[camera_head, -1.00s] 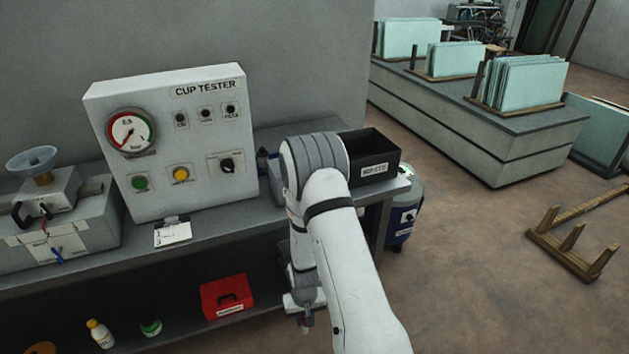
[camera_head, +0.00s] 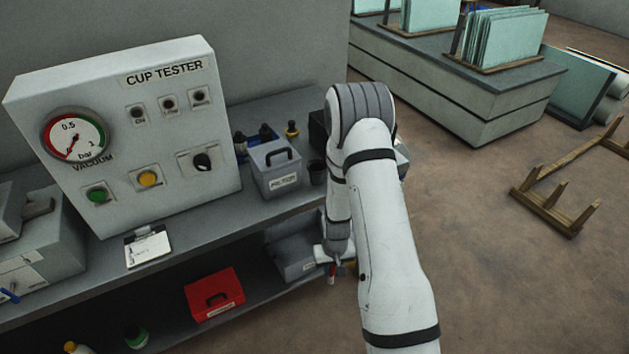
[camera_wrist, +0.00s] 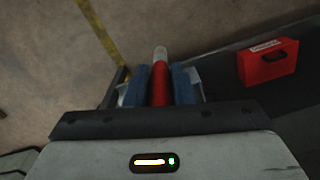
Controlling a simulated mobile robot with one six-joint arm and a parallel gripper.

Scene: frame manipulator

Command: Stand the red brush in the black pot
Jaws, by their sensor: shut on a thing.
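My gripper (camera_wrist: 159,84) is shut on the red brush (camera_wrist: 160,76), which lies between its two blue finger pads in the wrist view, its pale end pointing away from the camera. In the head view my gripper (camera_head: 337,264) hangs low in front of the bench's right part, and a small red bit of the brush (camera_head: 332,272) shows below it. A small dark pot (camera_head: 317,172), which looks like the black pot, stands upright on the bench top right of a grey box. The gripper is below and in front of it. The pot is not in the wrist view.
The grey handled box (camera_head: 275,172) stands left of the pot. A black bin (camera_head: 317,130) is mostly hidden behind my arm. A red case (camera_head: 214,293) and a grey case (camera_head: 292,258) sit on the lower shelf. The floor at right is open before a wooden rack (camera_head: 550,205).

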